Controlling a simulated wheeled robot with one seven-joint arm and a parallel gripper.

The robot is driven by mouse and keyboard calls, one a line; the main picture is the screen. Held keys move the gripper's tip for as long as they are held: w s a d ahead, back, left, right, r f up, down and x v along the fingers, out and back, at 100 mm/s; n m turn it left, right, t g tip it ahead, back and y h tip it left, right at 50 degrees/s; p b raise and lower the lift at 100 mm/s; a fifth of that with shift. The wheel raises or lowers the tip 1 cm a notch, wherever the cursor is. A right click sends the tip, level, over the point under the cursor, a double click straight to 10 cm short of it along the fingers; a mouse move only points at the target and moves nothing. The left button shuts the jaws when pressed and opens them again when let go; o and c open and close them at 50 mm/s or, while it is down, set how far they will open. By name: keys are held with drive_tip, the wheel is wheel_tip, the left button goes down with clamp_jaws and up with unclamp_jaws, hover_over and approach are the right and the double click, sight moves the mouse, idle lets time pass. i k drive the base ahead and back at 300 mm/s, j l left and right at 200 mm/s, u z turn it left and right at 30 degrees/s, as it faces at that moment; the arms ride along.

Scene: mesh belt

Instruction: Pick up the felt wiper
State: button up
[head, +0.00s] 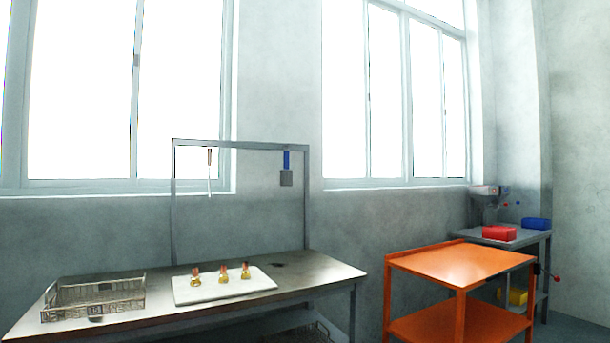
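A tool with a blue handle and a grey block at its lower end (287,178) hangs from the right part of a grey frame over the metal table. It looks like the felt wiper, though its material cannot be made out. A thin rod with a brown top (210,172) hangs from the same crossbar, further left. Both hang upright, apart from each other and above the tabletop. My gripper is not in view.
The metal table (325,276) carries a wire mesh basket (95,292) at left and a white board (205,297) with three brass-coloured pieces. An orange cart (460,262) stands right of the table. Behind it, a bench (540,238) holds red and blue boxes.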

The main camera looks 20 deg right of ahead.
sight(286, 175)
drive_tip(key=l+z, duration=0.3)
drive_tip(key=z, duration=0.15)
drive_tip(key=i+l+z, duration=0.15)
drive_tip(key=z, duration=0.3)
drive_tip(key=i+l+z, duration=0.15)
drive_tip(key=l+z, duration=0.15)
drive_tip(key=z, duration=0.15)
drive_tip(key=i+l+z, duration=0.15)
drive_tip(key=z, duration=0.3)
drive_tip(key=i+l+z, duration=0.15)
drive_tip(key=z, duration=0.3)
drive_tip(key=i+l+u, duration=0.2)
drive_tip(key=i+u, duration=0.15)
drive_tip(key=i, duration=0.2)
